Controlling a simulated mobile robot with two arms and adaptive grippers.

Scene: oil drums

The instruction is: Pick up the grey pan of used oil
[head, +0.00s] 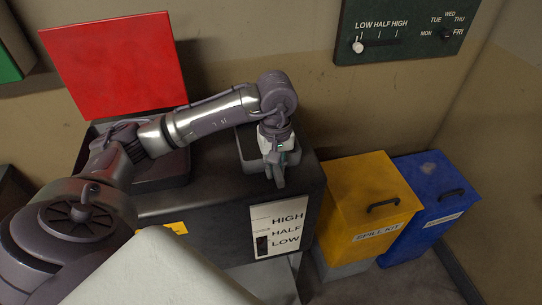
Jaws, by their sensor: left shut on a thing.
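The grey pan (244,158) sits on top of the dark cabinet near its right end, partly hidden behind my left arm and gripper. My left gripper (279,181) points down at the pan's front right side, and its fingers are closed on the pan's wall. The pan looks level. I cannot tell whether it is clear of the cabinet top, and its contents do not show. My right gripper is not in view.
A raised red lid (115,65) stands behind my arm. A yellow spill kit bin (364,195) and a blue bin (432,190) stand right. A dial panel (405,40) is on the wall.

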